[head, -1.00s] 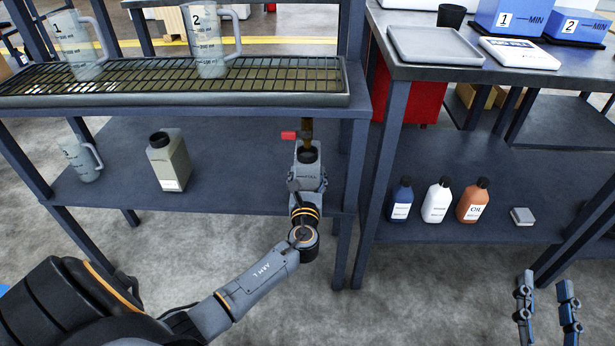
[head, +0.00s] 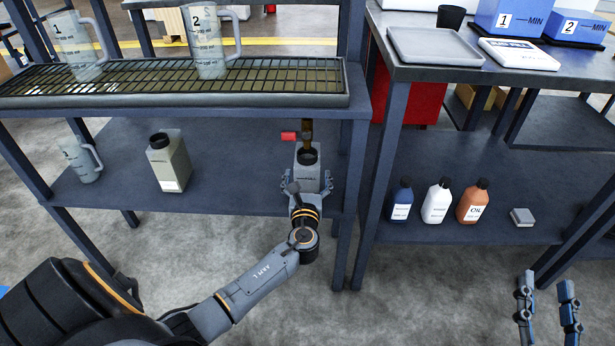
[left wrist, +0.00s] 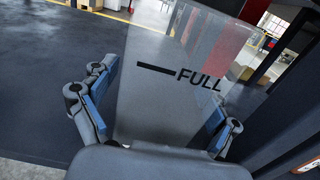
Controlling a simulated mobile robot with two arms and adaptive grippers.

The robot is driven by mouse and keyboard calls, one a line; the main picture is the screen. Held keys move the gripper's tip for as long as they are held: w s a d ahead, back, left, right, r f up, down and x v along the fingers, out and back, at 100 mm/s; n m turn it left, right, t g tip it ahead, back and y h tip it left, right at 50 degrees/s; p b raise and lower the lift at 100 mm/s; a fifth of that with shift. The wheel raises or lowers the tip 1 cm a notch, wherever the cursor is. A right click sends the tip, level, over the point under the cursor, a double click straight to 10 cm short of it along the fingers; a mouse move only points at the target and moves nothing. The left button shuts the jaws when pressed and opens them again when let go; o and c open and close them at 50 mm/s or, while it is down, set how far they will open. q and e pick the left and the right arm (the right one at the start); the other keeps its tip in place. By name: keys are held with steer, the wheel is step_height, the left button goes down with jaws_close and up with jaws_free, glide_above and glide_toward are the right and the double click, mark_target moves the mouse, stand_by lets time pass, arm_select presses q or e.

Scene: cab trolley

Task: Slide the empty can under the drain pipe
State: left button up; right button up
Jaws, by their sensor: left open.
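The empty can (head: 307,176), a grey translucent box with a dark round mouth, stands upright on the lower shelf. Its mouth is at the lower end of the brass drain pipe (head: 307,127), which has a red handle (head: 289,135). In the left wrist view the can (left wrist: 175,105) shows a FULL line and fills the middle. My left gripper (head: 307,186) is open, with one finger on each side of the can; the left finger stands clear of it. The can's base is hidden. My right gripper (head: 546,303) is open and empty at the lower right.
A second can (head: 169,162) and a jug (head: 82,160) stand left on the lower shelf. Two jugs stand on the grated tray (head: 290,100) above. A table leg (head: 352,190) is close right of the can. Several bottles stand on the right table's lower shelf (head: 430,160).

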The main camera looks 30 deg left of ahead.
arm_select(q)
steer(key=v, duration=1.2)
